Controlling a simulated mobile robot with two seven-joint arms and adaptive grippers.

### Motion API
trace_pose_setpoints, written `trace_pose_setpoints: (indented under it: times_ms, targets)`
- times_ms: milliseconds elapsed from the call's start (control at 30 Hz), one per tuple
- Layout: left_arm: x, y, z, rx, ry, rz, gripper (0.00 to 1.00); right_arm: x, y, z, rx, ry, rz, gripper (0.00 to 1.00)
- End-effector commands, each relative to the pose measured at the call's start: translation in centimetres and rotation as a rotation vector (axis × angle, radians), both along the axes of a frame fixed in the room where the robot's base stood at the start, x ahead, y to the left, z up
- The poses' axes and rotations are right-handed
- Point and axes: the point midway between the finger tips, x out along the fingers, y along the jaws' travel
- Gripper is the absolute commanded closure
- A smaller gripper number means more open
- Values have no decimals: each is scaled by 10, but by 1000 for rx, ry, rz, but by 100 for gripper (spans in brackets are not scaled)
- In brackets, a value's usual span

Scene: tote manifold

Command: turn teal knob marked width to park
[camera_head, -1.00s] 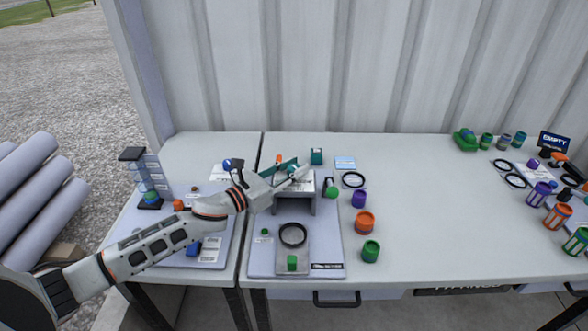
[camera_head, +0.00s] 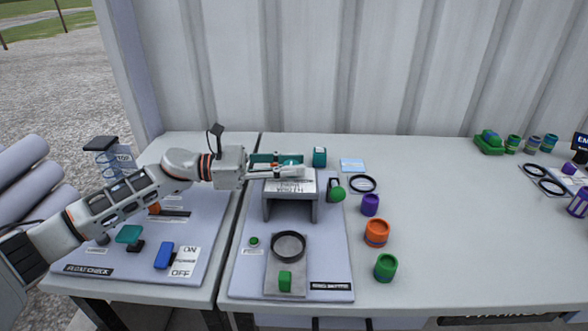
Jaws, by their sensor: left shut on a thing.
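My left gripper (camera_head: 297,165) reaches in from the left over the grey bracket (camera_head: 291,205) on the middle board. Its fingers are shut around a small teal knob (camera_head: 290,162) at the top of the bracket, and they hide most of it. A label on the bracket is too small to read for certain. I cannot make out the knob's pointer or its present setting. A separate teal block (camera_head: 319,156) stands just right of the fingertips. My right gripper is not in view.
A black ring (camera_head: 288,246) and a green block (camera_head: 285,281) are on the plate in front. A green ball-topped part (camera_head: 337,193) sits right of the bracket. Purple (camera_head: 370,205), orange (camera_head: 376,233) and green cups (camera_head: 385,267) stand farther right. The table's middle right is clear.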

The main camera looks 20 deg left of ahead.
Motion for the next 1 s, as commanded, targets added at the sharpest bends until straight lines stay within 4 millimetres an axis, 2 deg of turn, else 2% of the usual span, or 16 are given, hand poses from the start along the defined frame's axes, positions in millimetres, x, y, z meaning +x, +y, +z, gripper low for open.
trace_pose_setpoints:
  times_ms: [33, 533, 567, 600, 1000]
  targets:
    - [0, 0, -5, 3, 4, -6, 97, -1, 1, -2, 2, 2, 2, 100]
    - [0, 0, 1, 1, -3, -19, 97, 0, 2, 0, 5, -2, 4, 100]
    - [0, 0, 1, 1, -3, -19, 68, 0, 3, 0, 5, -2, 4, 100]
    - [0, 0, 1, 1, -3, -19, 58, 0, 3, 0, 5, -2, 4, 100]
    - [-1, 4, 1, 0, -1, -18, 58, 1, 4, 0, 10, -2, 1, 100]
